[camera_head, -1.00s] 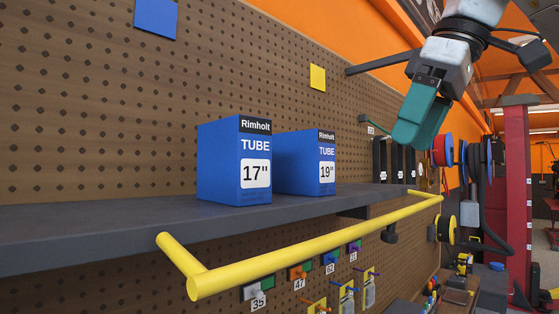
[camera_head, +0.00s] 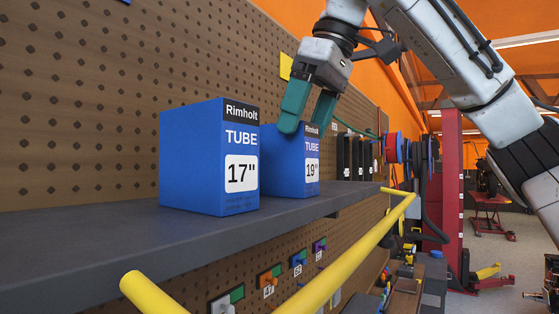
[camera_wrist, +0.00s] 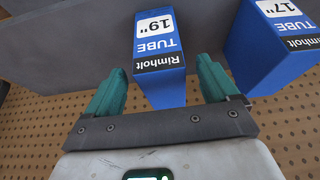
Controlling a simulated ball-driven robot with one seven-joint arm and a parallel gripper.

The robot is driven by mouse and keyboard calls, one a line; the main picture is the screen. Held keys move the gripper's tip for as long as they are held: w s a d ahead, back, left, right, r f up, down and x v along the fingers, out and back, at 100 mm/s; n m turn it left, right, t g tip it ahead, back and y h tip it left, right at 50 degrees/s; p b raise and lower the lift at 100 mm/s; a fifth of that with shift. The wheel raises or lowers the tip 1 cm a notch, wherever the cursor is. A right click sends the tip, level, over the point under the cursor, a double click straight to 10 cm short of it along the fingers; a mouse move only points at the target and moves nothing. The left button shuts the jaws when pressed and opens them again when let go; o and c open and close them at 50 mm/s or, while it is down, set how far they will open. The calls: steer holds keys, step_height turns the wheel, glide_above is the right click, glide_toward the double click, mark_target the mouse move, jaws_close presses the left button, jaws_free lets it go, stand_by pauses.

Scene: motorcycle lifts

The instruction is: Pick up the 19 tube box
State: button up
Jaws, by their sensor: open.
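The 19 tube box (camera_head: 313,172) is blue with a white 19" label and stands upright on the dark shelf, to the right of and partly behind the 17 tube box (camera_head: 206,160). My gripper (camera_head: 306,118) is open, with its teal fingers pointing down at the top of the 19 box. In the wrist view, the 19 box (camera_wrist: 164,85) lies between and beyond the two fingers (camera_wrist: 160,88), upside down in the picture. Its upper end reaches the gap between the fingers. The 17 box (camera_wrist: 285,50) is to the right there. I cannot tell whether the fingers touch the box.
The dark shelf (camera_head: 90,240) has a yellow rail (camera_head: 345,265) along its front. A brown pegboard wall (camera_head: 90,90) is behind. Dark binder-like items (camera_head: 352,156) stand to the right of the boxes. The shelf left of the 17 box is clear.

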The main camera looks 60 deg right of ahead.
mark_target(277, 140)
steer(key=shift+w+a, duration=0.1)
steer(key=shift+w, duration=0.45)
steer(key=w, duration=0.3)
steer(key=shift+a, duration=0.1)
steer(key=shift+x, duration=1.15)
steer(key=shift+w+f, duration=0.15)
steer(key=shift+f, duration=0.2)
steer(key=shift+f, duration=0.25)
steer(key=shift+c, duration=0.5)
steer(key=c, duration=1.2)
steer(key=shift+r, duration=0.1)
